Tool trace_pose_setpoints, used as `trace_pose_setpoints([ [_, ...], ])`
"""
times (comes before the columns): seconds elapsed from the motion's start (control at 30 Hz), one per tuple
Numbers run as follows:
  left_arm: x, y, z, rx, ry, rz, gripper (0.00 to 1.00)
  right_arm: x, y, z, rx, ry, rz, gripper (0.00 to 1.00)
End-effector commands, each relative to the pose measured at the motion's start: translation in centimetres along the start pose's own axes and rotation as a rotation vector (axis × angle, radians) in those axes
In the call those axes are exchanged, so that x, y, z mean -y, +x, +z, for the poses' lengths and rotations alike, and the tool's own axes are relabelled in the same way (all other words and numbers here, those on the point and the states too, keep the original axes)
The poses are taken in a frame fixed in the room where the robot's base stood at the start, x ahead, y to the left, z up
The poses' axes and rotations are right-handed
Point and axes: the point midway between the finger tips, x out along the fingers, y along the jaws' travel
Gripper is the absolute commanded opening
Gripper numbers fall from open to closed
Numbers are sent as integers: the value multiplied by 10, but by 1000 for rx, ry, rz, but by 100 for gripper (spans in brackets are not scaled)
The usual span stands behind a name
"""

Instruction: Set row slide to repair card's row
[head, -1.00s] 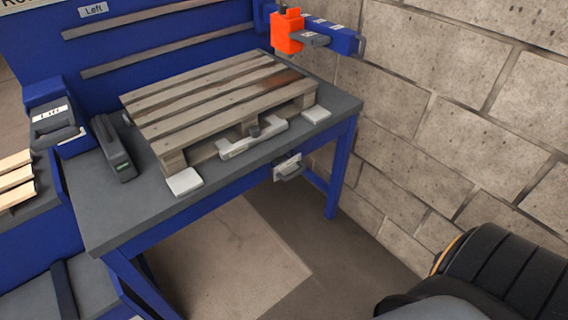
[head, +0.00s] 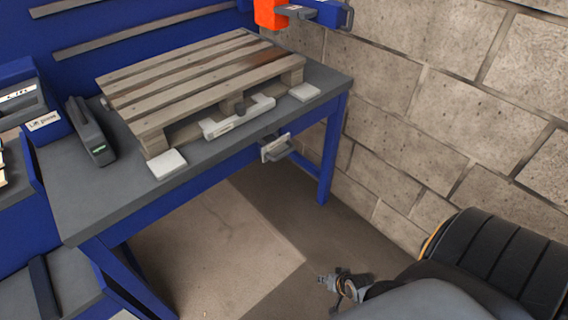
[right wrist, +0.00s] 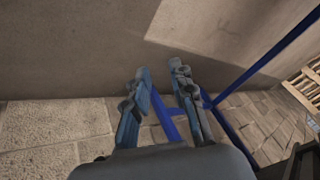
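An orange block (head: 270,13) with a grey handle (head: 296,12) sits on a blue beam (head: 330,14) at the top edge of the head view, partly cut off. It may be the row slide, but I cannot tell for sure. A wooden pallet (head: 190,85) lies on the bench, with a dark stain on its far right slats. No repair card can be made out. My right gripper (head: 345,286) is low over the floor in the head view, far from the bench top. In the right wrist view its two fingers (right wrist: 160,88) are apart with nothing between them. My left gripper is not in view.
The grey bench top (head: 75,190) carries pale corner pads (head: 167,164), a pale bar with a knob (head: 238,118) and a dark grey device (head: 90,133). A grey handle (head: 277,149) is on the bench front. A block wall (head: 430,90) stands right. The floor (head: 220,250) is clear.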

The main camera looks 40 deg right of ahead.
Motion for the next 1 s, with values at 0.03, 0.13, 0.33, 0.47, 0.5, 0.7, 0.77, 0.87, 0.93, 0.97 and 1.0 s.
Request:
trace_pose_setpoints([
  [0.03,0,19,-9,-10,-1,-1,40,8,6,-51,-83,135,-67,24],
  [0.13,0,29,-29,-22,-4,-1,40,39,-23,-149,-204,395,-247,24],
  [0.33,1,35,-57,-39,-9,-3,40,106,-119,-270,-276,692,-629,24],
  [0.47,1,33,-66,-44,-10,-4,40,134,-165,-297,-257,759,-775,24],
  [0.5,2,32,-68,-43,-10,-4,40,140,-173,-301,-251,769,-800,24],
  [0.7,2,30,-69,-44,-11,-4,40,154,-175,-314,-244,782,-829,24],
  [0.77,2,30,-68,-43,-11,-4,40,160,-168,-318,-244,782,-829,24],
  [0.87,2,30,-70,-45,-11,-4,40,170,-154,-328,-245,782,-828,24],
  [0.93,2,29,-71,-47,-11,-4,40,180,-144,-336,-246,780,-828,24],
  [0.97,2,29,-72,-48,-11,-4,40,182,-138,-338,-246,781,-827,24],
  [1.0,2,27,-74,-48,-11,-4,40,188,-133,-342,-245,782,-828,24],
])
